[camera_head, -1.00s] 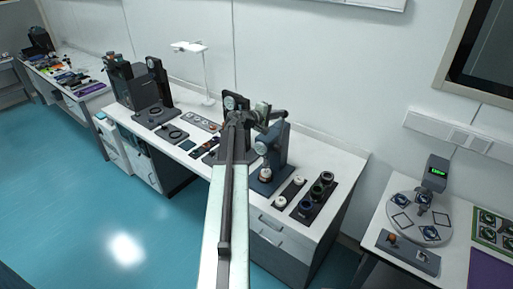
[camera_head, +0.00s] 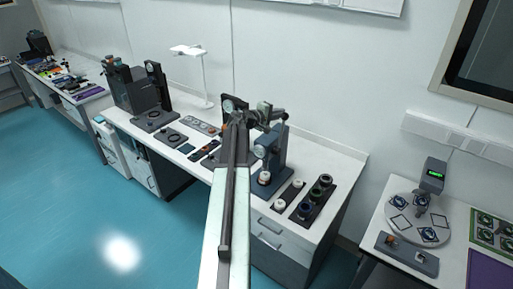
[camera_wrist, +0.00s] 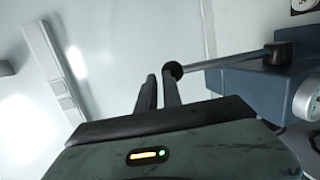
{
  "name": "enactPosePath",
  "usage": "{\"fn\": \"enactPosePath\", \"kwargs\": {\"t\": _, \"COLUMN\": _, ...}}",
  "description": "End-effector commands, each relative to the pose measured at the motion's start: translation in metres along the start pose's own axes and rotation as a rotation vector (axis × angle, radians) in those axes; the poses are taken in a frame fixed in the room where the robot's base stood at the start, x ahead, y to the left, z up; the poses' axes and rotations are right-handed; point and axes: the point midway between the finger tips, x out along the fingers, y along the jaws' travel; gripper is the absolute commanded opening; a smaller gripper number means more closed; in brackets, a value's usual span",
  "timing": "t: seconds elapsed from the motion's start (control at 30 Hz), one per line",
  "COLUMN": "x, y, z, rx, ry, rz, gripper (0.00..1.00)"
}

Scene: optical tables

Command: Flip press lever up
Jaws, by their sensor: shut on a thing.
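The press (camera_head: 275,152) is a dark blue upright on the bench, with a round dial on its head. In the wrist view its blue head (camera_wrist: 243,88) fills the right side. The press lever (camera_wrist: 225,60) is a thin metal rod from a dark pivot on top of the head to a black ball knob at its left end. My gripper (camera_wrist: 160,80) has its fingers close together at the knob, shut on the lever end. The knob is against the right finger; the exact grip is partly hidden. In the head view my gripper (camera_head: 268,116) is by the press top.
Right of the press stand a pad with white parts (camera_head: 288,195) and a rack of dark rings (camera_head: 316,198). Other stations (camera_head: 155,105) fill the bench to the left. A table with a round plate (camera_head: 412,215) stands at the right. The wall is close behind.

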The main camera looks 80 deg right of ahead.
Motion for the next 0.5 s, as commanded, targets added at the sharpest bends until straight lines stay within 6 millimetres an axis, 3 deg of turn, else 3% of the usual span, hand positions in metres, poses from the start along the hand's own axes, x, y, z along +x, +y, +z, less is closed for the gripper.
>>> {"fn": "enactPosePath", "kwargs": {"t": 0.17, "x": -0.023, "y": 0.015, "z": 0.004, "rx": -0.001, "ry": 0.006, "rz": 0.007, "gripper": 0.0}}
{"fn": "enactPosePath", "kwargs": {"t": 0.5, "x": -0.101, "y": 0.043, "z": 0.009, "rx": 0.0, "ry": 0.005, "rz": 0.007, "gripper": 0.0}}
